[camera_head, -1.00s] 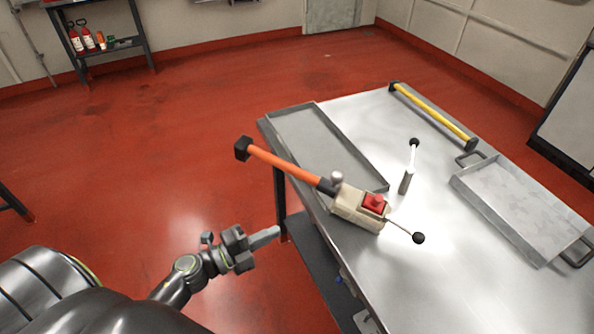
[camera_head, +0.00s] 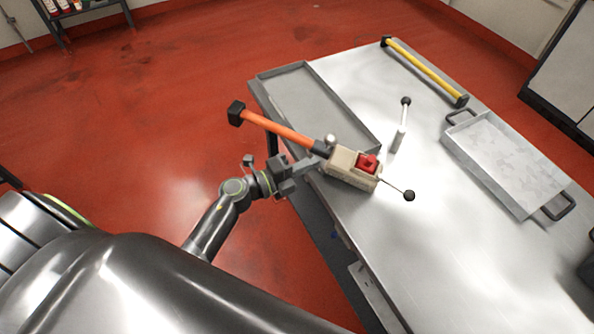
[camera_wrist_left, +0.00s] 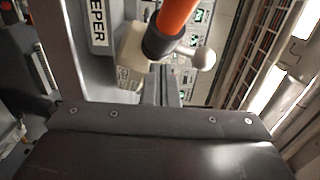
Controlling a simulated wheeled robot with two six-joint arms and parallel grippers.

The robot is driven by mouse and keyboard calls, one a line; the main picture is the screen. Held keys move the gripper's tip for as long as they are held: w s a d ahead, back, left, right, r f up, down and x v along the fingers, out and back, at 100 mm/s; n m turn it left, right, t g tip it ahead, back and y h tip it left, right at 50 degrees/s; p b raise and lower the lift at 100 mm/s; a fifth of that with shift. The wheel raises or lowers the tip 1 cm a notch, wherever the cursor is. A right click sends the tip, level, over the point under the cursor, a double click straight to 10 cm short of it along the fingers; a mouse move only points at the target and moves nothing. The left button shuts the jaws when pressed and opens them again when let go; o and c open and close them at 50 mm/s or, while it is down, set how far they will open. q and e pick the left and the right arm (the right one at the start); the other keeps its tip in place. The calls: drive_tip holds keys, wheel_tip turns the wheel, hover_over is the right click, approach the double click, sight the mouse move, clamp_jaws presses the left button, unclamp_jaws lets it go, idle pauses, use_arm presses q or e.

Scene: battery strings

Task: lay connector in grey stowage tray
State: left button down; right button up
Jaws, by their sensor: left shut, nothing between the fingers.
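The connector (camera_head: 350,167) is a beige block with a red piece on top, a rod with a black ball on one side and an orange cable (camera_head: 275,128) on the other. It is at the table's left edge; its orange and beige parts also show in the left wrist view (camera_wrist_left: 131,50). My left gripper (camera_head: 309,163) is shut and empty, right beside the block's cable end; contact cannot be told. A shallow grey tray (camera_head: 262,93) lies on the table behind the connector. A second grey tray (camera_head: 487,177), with handles, lies at right. My right gripper is not in view.
The metal table (camera_head: 440,250) has clear room in front and between the trays. A yellow bar (camera_head: 425,70) with black ends lies at the back. An upright silver lever (camera_head: 400,130) with a black ball stands mid-table. A rack (camera_head: 75,15) is at the far left.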

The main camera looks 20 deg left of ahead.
use_arm(q)
drive_tip(key=shift+w+a, duration=0.15)
drive_tip(key=shift+w, duration=0.5)
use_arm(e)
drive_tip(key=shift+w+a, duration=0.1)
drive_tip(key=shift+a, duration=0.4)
use_arm(q)
drive_tip(key=shift+w, duration=0.1)
drive_tip(key=w, duration=0.3)
drive_tip(key=w+b, duration=0.1)
drive_tip(key=w, duration=0.2)
drive_tip(key=w+a+b, duration=0.1)
drive_tip(key=w, duration=0.2)
drive_tip(key=shift+a+f, duration=0.1)
drive_tip(key=shift+f, duration=0.1)
drive_tip(key=shift+w+r, duration=0.15)
drive_tip(key=shift+w, duration=0.45)
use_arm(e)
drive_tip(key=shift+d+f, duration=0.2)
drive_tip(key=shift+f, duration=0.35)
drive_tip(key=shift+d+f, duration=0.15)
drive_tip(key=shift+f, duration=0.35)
use_arm(q)
drive_tip(key=shift+s+a, duration=0.1)
drive_tip(key=shift+s, duration=0.05)
